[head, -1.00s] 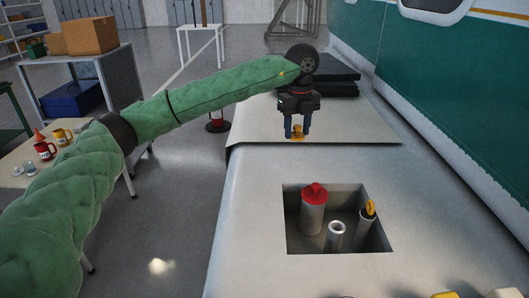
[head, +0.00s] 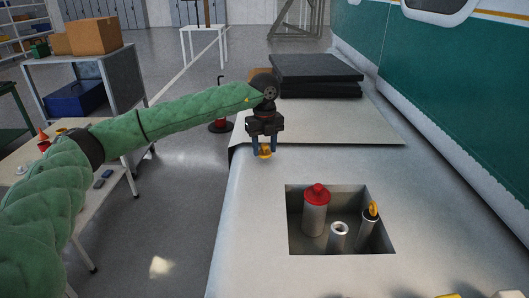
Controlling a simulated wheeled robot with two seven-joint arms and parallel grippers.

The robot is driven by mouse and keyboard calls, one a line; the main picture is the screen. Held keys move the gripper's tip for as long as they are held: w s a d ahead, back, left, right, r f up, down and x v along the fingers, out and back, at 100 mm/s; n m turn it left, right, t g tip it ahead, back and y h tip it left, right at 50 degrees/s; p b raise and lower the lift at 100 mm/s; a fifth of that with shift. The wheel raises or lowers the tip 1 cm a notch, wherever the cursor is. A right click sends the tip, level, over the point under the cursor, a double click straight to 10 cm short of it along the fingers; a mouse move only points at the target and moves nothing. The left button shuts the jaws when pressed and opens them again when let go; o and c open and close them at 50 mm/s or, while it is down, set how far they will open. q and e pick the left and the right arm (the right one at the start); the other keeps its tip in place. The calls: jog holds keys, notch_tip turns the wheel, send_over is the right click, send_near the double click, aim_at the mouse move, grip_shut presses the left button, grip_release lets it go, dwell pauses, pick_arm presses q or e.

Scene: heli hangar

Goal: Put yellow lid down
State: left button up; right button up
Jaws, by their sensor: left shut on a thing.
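The yellow lid (head: 265,154) is between the fingertips of my left gripper (head: 264,149). The gripper is shut on it, pointing down near the front edge of the flat beige panel. I cannot tell whether the lid touches the surface below. In the square recess (head: 341,187) stand a cylinder with a red lid (head: 317,193), a short open white tube (head: 339,230) and a cylinder with a yellow top (head: 372,211).
Black flat cases (head: 315,72) lie stacked at the back of the beige panel (head: 335,125). The green and white helicopter side (head: 440,90) bounds the right. The grey surface left of the recess is clear. A side table with small items stands at left, partly behind my arm.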

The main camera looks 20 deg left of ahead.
pick_arm(q)
notch_tip(320, 180, down, 2)
jog(key=shift+f, duration=0.1)
pick_arm(e)
jog(key=shift+w+a+r, duration=0.3)
jog(key=shift+a, duration=0.1)
pick_arm(q)
jog(key=o, duration=0.9)
jog(key=shift+f, duration=0.1)
jog(key=shift+o, duration=0.3)
jog(key=shift+r, duration=0.2)
pick_arm(e)
jog(key=shift+s+d+r, duration=0.15)
jog(key=shift+s+d, duration=0.1)
jog(key=shift+s, duration=0.05)
